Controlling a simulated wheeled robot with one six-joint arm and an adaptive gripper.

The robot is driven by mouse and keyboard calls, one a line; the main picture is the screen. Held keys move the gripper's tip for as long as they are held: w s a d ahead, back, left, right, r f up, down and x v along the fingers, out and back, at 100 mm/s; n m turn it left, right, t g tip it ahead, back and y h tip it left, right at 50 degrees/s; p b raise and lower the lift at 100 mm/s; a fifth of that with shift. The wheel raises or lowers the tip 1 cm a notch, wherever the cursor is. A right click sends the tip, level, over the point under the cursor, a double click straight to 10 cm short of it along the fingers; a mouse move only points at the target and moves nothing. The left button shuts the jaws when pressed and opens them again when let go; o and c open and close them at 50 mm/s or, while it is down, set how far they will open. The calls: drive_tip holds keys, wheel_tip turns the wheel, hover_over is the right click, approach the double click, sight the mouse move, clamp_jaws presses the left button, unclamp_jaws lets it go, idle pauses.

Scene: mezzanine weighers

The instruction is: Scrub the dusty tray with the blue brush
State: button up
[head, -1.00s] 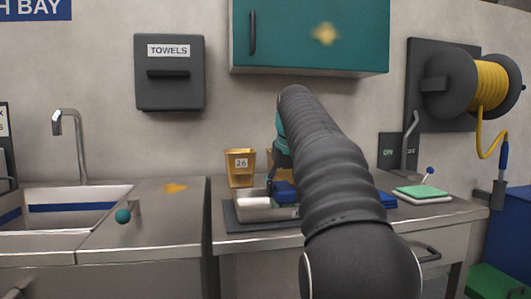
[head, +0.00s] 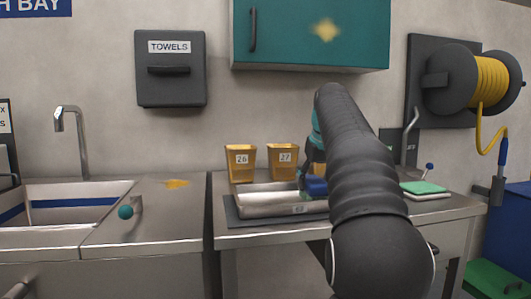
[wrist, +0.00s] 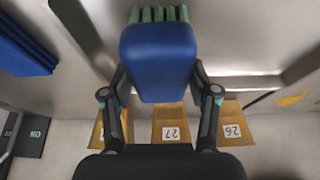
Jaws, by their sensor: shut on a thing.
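The metal tray (head: 262,209) lies on a dark mat (head: 232,214) on the counter in the head view, with a small label on its front. No dust on it can be made out, and my arm hides its right end. My gripper (head: 311,172) is shut on the blue brush (head: 317,187) at the tray's right part. The wrist view shows the brush's blue body (wrist: 160,58) between the fingers of my gripper (wrist: 160,85), with green bristles pointing away. I cannot tell whether the bristles touch the tray.
Yellow bins numbered 26 (head: 240,170) and 27 (head: 283,165) stand close behind the tray. A sink (head: 75,190) is at left, and a green sponge-like pad (head: 424,188) lies at right. Folded blue cloth-like items (wrist: 22,50) show in the wrist view. The counter left of the mat is mostly clear.

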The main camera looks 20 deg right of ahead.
drive_tip(key=shift+s+d, duration=0.1)
drive_tip(key=shift+d, duration=0.35)
drive_tip(key=shift+a, duration=0.1)
